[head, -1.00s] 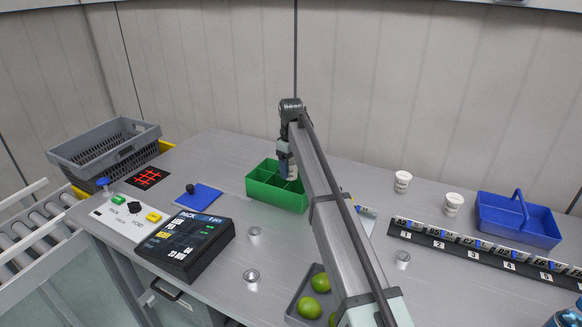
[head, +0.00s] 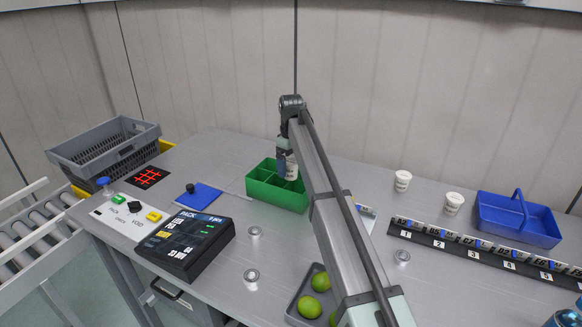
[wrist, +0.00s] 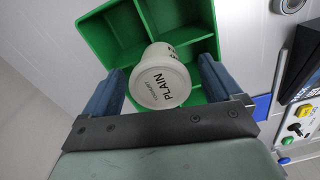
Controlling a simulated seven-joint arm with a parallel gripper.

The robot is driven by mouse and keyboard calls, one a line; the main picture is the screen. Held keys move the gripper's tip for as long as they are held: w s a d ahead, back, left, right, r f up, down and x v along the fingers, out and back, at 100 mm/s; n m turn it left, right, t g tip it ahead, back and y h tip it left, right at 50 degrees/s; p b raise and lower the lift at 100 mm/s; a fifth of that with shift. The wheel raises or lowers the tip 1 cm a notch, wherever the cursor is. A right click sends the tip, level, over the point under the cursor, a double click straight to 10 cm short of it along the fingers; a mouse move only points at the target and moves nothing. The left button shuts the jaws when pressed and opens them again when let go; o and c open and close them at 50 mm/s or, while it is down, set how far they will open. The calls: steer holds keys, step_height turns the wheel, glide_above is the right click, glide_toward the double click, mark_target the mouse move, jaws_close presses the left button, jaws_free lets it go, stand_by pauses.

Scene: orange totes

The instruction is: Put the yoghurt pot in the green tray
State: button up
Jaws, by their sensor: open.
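The yoghurt pot is white, its end marked "PLAIN" and "YOGHURT" (wrist: 160,82) facing the wrist camera. In the head view the pot (head: 291,168) is at the green tray (head: 277,196), by its back part. The tray has several compartments and also fills the top of the wrist view (wrist: 100,32). My gripper (wrist: 163,78) is open, one blue finger on each side of the pot, with slim gaps visible. In the head view my gripper (head: 284,163) is over the tray, partly hidden by my arm. Whether the pot rests on the tray floor is hidden.
Two white cups (head: 402,181) (head: 453,203) and a blue basket (head: 518,220) stand right. A black keypad box (head: 186,245), blue pad (head: 198,197) and grey crate (head: 105,151) are left. Limes (head: 320,282) lie in a grey tray in front. Bare table surrounds the green tray.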

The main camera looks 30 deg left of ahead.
mark_target(291, 161)
step_height(291, 161, up, 11)
stand_by(0.4)
